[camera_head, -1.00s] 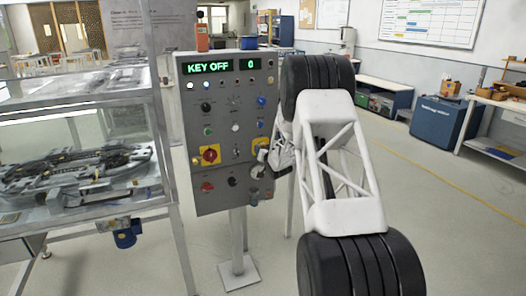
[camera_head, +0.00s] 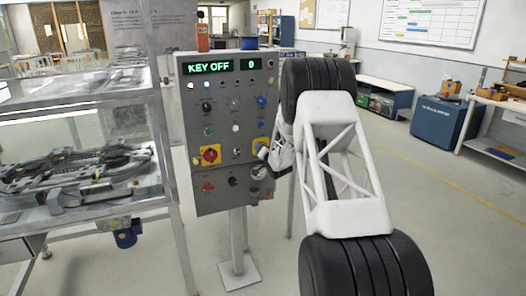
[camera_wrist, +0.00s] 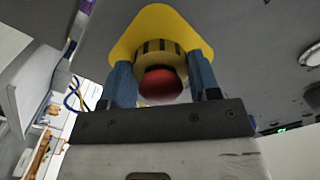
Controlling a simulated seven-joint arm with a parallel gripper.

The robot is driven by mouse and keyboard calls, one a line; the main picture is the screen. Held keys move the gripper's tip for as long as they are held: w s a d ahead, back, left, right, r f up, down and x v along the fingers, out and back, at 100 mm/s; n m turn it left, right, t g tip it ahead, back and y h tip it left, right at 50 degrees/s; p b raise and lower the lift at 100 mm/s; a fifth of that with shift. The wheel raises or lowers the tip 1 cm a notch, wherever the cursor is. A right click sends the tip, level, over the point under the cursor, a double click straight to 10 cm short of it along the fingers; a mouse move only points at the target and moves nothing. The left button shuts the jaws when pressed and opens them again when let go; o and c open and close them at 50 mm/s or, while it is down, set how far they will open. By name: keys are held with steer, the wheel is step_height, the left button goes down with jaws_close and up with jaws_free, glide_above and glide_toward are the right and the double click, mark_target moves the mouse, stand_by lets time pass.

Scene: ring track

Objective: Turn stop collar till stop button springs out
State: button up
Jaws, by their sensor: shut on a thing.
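The stop button (camera_wrist: 160,86) shows in the wrist view as a red cap in front of a yellow collar (camera_wrist: 158,60) with dark marks. Behind the collar is a yellow plate (camera_wrist: 155,22) on the grey panel. My gripper (camera_wrist: 160,70) has one blue finger on each side of the collar and is shut on it. In the head view, my gripper (camera_head: 264,153) is at the lower right part of the control panel (camera_head: 222,182), and it and my arm hide most of the collar and button. I cannot tell how far the button stands out.
The panel display (camera_head: 222,67) reads KEY OFF and 0. Another red knob on a yellow plate (camera_head: 210,154) sits left of my gripper, among several small knobs and lamps. A glass-walled case (camera_head: 80,150) stands at the left. The floor right of my arm is clear.

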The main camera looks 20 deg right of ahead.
steer(key=o, duration=0.9)
steer(key=shift+s, duration=0.2)
steer(key=shift+s, duration=3.7)
